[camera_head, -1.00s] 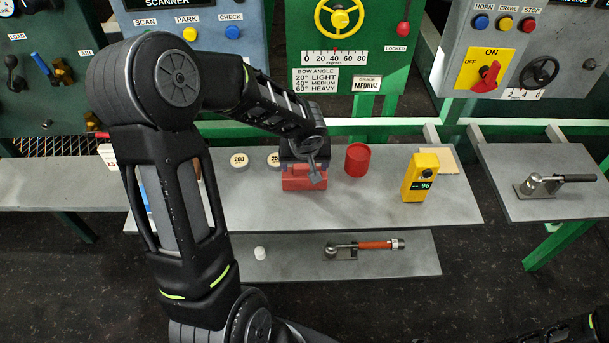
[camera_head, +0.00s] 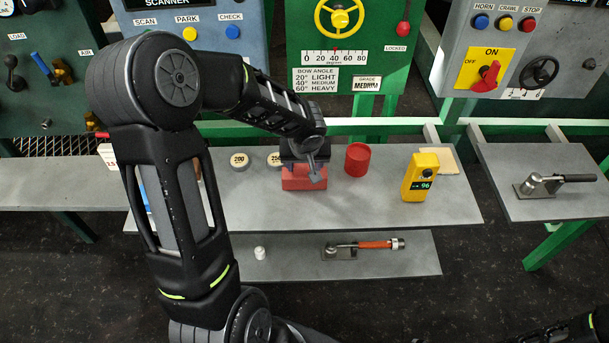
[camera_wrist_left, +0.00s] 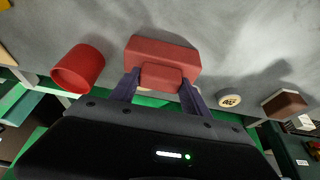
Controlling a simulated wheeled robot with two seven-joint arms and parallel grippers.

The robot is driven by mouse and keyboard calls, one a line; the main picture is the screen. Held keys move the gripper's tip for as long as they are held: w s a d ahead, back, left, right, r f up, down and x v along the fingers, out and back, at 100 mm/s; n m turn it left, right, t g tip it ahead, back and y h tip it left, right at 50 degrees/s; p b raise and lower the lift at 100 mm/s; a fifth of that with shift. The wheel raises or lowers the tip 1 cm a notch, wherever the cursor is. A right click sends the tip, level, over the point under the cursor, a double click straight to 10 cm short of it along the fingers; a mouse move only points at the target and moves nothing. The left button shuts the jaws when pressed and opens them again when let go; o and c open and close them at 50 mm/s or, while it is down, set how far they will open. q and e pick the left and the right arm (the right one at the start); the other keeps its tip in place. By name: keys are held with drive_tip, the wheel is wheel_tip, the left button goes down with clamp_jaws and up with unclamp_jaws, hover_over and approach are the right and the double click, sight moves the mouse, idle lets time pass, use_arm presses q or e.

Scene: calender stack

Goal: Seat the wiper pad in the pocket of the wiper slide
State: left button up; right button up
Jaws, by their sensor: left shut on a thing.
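My left gripper (camera_head: 304,160) is shut on a red block (camera_head: 303,178) over the grey shelf. In the left wrist view the fingers (camera_wrist_left: 158,88) close on the narrow raised part of the block (camera_wrist_left: 162,55), with its wider body beyond the fingertips. I cannot tell whether the block touches the shelf. It is the likely wiper pad, but no label confirms this. I cannot pick out the wiper slide or its pocket for certain. My right gripper is not seen.
A red cylinder (camera_head: 358,160) and a yellow gauge (camera_head: 420,177) stand to the right on the shelf. Round discs marked 200 (camera_head: 239,161) and 250 (camera_head: 274,160) lie left. A clamp with a red handle (camera_head: 362,247) and a small white piece (camera_head: 260,253) sit on the lower shelf.

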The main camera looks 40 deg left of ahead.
use_arm(q)
clamp_jaws()
drive_tip(key=shift+r, duration=0.1)
wheel_tip(320, 180, up, 10)
idle(0.7)
idle(0.4)
drive_tip(key=w+d+f+m+h, duration=0.1)
drive_tip(key=w+d+m, duration=0.1)
drive_tip(key=d, duration=0.6)
drive_tip(key=w+d+f+m+t+h, duration=0.1)
drive_tip(key=w+d+f+m, duration=0.1)
drive_tip(key=d+m, duration=0.3)
drive_tip(key=d, duration=0.4)
drive_tip(key=shift+w+f+h, duration=0.3)
drive_tip(key=shift+w, duration=0.1)
